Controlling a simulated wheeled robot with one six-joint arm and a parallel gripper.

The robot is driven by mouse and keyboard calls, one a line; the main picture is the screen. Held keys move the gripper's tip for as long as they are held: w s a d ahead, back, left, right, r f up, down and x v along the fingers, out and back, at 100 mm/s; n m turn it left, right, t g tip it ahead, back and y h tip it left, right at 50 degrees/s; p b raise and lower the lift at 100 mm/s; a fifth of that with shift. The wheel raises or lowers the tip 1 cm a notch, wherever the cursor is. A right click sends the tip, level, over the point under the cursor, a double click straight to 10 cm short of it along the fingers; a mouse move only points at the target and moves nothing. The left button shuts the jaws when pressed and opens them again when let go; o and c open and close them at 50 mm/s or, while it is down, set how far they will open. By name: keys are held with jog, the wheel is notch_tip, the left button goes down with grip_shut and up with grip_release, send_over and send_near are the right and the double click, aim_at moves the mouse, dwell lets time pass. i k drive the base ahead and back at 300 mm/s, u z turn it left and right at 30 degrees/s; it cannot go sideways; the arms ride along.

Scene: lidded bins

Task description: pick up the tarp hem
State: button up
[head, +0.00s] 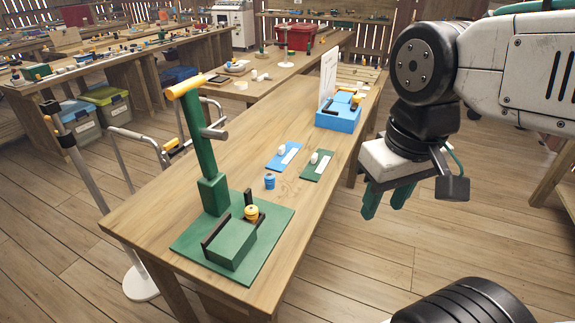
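I cannot make out any tarp or tarp hem in the head view. My gripper (386,203) hangs at the right, beyond the right edge of the wooden table in the picture. Its two green fingers point down and stand apart, with nothing visible between them. Part of the gripper is hidden behind its own dark and pale housing.
The long wooden table (163,212) holds a green stand with a yellow-orange top (194,140), a green open box (233,246), a blue cup (269,181), two small mats and a blue box (338,118). Lidded bins (108,107) stand at left.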

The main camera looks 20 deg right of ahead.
aim_at(288, 152)
jog(key=k, duration=0.25)
jog(key=z, duration=1.7)
jog(key=i, duration=2.4)
jog(key=u, duration=3.75)
jog(key=i, duration=0.5)
jog(key=z, duration=0.1)
